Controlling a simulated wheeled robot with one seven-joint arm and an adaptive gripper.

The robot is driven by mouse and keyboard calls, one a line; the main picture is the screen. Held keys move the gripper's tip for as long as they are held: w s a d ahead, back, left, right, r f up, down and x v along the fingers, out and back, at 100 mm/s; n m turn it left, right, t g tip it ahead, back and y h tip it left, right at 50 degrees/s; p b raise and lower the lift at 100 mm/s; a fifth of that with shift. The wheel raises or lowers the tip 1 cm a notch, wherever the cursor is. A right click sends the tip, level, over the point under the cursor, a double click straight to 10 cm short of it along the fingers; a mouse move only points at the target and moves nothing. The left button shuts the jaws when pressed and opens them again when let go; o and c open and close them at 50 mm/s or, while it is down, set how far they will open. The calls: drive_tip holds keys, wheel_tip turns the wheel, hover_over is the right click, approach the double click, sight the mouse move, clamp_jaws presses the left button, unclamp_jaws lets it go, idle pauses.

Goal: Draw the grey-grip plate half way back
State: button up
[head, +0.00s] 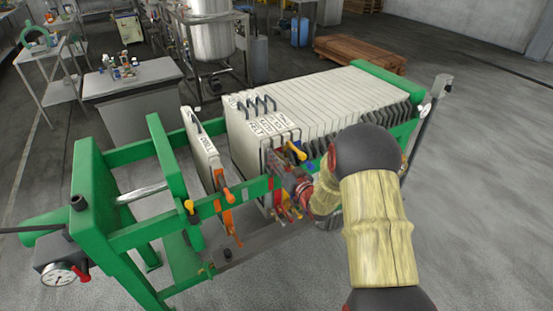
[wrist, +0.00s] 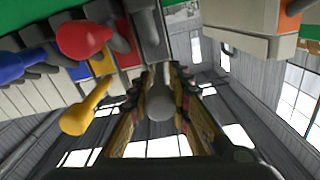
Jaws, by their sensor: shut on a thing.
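The grey grip (wrist: 159,103) sits between the two striped fingers of my gripper (wrist: 163,72) in the wrist view, and the fingers are shut on it. In the head view my gripper (head: 292,186) is at the near side rail, and the grey grip is hidden behind it. The grey-grip plate seems to be the front white plate (head: 243,140) of the pack, against the plates behind it. In the wrist view, red (wrist: 84,41), yellow (wrist: 84,110) and blue (wrist: 22,65) grips lie close to the left of the grey one.
A single white plate (head: 203,150) with an orange grip (head: 229,195) stands apart to the left. An open gap lies between it and the pack (head: 340,97). The green near rail (head: 150,228) runs along the press. A yellow-handled grip (head: 297,150) sticks up beside my arm.

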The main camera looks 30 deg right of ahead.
clamp_jaws()
idle(0.3)
drive_tip(key=a+b, duration=0.2)
drive_tip(key=a, duration=0.8)
drive_tip(key=shift+s+a, duration=0.2)
drive_tip(key=shift+a, duration=0.1)
drive_tip(key=o, duration=0.8)
unclamp_jaws()
drive_tip(key=s, duration=1.2)
drive_tip(key=shift+d, duration=0.25)
